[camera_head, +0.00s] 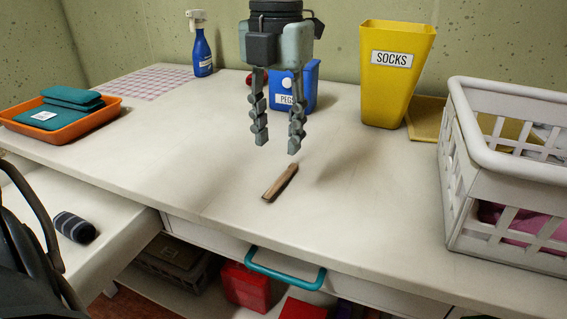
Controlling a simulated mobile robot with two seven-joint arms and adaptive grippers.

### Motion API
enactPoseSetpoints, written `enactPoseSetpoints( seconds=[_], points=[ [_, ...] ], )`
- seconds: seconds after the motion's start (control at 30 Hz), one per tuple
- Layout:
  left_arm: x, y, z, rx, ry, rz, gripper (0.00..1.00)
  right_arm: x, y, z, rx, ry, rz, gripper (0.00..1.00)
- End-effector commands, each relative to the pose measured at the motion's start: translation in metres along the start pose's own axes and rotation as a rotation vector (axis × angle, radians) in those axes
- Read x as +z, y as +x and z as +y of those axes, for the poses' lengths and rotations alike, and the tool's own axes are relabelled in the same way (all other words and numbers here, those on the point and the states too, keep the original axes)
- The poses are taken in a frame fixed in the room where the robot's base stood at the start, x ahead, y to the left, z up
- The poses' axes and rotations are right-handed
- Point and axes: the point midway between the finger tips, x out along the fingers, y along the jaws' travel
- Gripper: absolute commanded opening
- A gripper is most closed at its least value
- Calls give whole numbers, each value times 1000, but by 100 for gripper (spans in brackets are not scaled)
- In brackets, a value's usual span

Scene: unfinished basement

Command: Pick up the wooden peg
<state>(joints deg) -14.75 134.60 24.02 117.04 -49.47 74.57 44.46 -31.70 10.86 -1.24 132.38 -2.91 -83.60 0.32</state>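The wooden peg (280,182) is a small brown piece lying on the pale worktop near its front edge, slanting from lower left to upper right. My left gripper (278,148) hangs down from the top middle with its two fingers spread apart and nothing between them. Its fingertips are above and slightly behind the peg, apart from it. A blue container (308,85) with a label that seems to read "PEGS" stands at the back, partly hidden by the gripper's fingers. My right gripper is not in view.
A yellow "SOCKS" bin (392,85) stands at the back, a white laundry basket (462,150) at the right. An orange tray (75,129) with teal cloths and a blue spray bottle (202,52) are at the left. The worktop around the peg is clear.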

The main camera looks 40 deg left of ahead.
Motion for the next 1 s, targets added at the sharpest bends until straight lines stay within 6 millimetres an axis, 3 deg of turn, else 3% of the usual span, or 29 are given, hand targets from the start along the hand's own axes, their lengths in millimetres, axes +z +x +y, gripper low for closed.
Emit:
enactPoseSetpoints(
  seconds=[0.47,0.63,0.93,1.0],
  points=[
    [-5,52,0,0,1,5,37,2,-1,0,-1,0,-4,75],
    [-5,74,0,-1,0,3,37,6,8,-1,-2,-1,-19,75],
    [-5,78,-1,-1,0,-1,37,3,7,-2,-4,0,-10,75],
    [-5,78,-1,-1,0,-1,29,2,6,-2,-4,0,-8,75]
  ],
)
